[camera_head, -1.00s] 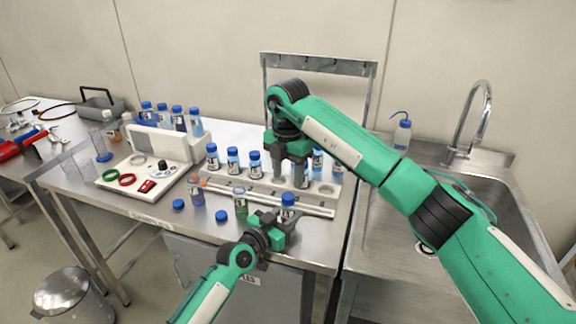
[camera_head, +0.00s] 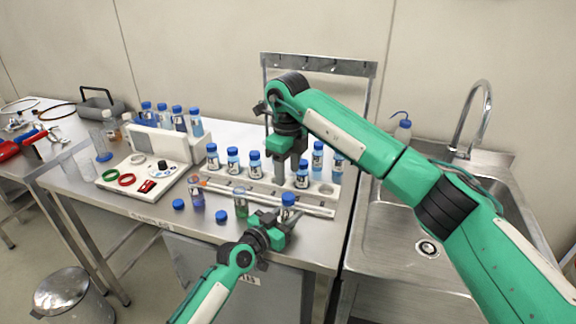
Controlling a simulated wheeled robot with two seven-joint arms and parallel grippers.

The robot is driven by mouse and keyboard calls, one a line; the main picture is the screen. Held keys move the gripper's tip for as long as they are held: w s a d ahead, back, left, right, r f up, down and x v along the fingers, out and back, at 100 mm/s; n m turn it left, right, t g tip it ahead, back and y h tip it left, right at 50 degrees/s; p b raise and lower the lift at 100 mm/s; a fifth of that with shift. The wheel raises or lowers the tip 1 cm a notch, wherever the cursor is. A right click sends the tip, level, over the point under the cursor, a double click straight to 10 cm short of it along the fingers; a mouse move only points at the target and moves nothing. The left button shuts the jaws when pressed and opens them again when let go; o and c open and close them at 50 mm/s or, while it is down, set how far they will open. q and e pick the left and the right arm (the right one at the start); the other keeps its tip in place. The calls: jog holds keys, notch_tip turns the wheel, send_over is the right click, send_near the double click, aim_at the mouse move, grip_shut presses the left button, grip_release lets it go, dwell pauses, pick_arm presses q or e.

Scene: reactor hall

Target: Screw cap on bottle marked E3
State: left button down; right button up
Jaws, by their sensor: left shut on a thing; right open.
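My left gripper (camera_head: 284,226) is shut on a bottle with a blue cap (camera_head: 288,205) near the table's front edge. The bottle stands upright, its lower part hidden by the gripper. My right gripper (camera_head: 284,176) is open and points down over the rack, just left of a blue-capped bottle (camera_head: 302,175). Two bottles without caps, one purple (camera_head: 197,194) and one greenish (camera_head: 240,204), stand in front of the rack. Two loose blue caps lie on the table, one at the left (camera_head: 178,204) and one nearer the front (camera_head: 221,216). The marking E3 is too small to read.
A white device (camera_head: 150,165) with red and green rings stands left. More capped bottles (camera_head: 179,118) stand behind it. A sink (camera_head: 385,225) is at the right.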

aim_at(288, 196)
jog(key=n, duration=0.6)
jog(key=shift+r, duration=0.2)
jog(key=n, duration=0.5)
jog(key=shift+r+n, duration=0.15)
jog(key=shift+n, duration=0.25)
jog(key=shift+f, duration=4)
